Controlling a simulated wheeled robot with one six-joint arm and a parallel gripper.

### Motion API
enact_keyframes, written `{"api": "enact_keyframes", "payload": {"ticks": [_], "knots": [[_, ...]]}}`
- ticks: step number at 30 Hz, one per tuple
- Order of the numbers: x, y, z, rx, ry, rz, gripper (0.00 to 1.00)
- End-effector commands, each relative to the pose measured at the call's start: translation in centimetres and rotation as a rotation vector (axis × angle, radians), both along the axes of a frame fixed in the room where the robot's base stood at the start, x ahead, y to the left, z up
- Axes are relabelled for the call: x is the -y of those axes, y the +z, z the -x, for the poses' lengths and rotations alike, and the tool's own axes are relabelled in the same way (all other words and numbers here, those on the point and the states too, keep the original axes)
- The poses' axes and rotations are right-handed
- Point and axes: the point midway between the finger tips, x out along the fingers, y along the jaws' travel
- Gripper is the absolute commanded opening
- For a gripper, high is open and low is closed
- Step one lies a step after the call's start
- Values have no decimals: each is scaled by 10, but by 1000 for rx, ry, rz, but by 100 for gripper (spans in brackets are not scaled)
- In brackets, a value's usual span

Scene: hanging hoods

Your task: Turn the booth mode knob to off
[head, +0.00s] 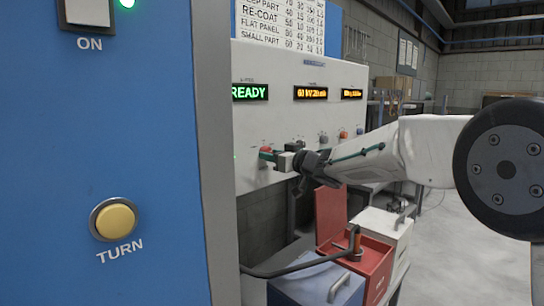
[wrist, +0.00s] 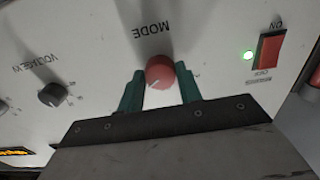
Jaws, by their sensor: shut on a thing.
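The mode knob (wrist: 160,72) is a red round knob below the word MODE, which reads upside down in the wrist view. A small pale mark on it points to the lower left there. My gripper (wrist: 159,88) has its green fingers on either side of the knob and is shut on it. In the head view the red knob (head: 265,149) is on the white control panel (head: 260,125), and my gripper (head: 271,156) reaches it from the right. The position labels around the knob are too small or hidden to read.
The panel shows a green READY display (head: 250,92). A blue cabinet (head: 150,170) with a yellow TURN button (head: 115,220) fills the left. A red toolbox (head: 372,265) stands below.

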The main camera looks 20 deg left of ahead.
Motion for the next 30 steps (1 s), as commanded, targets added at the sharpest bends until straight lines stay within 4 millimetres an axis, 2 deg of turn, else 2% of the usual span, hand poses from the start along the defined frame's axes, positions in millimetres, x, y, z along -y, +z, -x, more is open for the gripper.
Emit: {"api": "enact_keyframes", "payload": {"ticks": [11,30], "knots": [[0,0,0,136,1,58,12],[0,0,-1,672,1,279,12]]}}
